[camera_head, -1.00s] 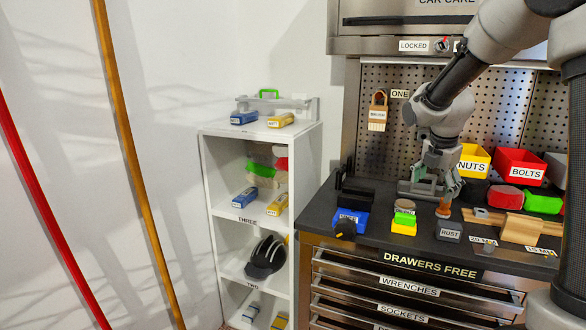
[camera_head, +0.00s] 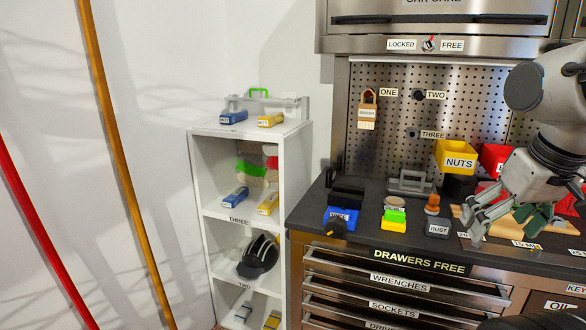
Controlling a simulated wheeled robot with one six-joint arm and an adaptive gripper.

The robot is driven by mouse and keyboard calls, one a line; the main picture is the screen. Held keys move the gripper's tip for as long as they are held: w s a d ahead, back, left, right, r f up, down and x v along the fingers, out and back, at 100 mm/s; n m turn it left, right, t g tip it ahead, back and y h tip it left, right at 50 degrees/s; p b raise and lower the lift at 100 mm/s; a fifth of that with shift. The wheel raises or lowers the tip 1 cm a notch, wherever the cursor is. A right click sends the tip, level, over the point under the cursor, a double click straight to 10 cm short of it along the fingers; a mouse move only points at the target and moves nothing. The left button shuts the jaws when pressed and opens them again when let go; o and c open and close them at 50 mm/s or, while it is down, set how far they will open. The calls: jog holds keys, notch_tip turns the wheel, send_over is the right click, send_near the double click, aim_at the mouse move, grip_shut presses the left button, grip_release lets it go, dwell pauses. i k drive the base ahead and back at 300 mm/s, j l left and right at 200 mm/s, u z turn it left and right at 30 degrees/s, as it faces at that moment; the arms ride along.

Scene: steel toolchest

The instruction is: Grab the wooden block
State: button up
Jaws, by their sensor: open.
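The wooden block (camera_head: 506,229) is on the dark worktop at the right, mostly hidden behind my gripper; only pale wood shows between and beside the fingers. My gripper (camera_head: 507,220) is open, with its fingers pointing down and left around the area of the block. I cannot tell whether the fingers touch it.
A grey rust box (camera_head: 438,227) and a yellow-and-green block stack (camera_head: 393,219) stand left of my gripper. A yellow nuts bin (camera_head: 455,157) is behind it on the pegboard. A grey handled caddy (camera_head: 411,184) stands near the back of the worktop.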

aim_at(505, 226)
jog(key=i+z, duration=0.15)
jog(key=z, duration=0.25)
jog(key=i+z, duration=0.15)
jog(key=z, duration=0.2)
jog(key=i+z, duration=0.2)
jog(key=z, duration=0.2)
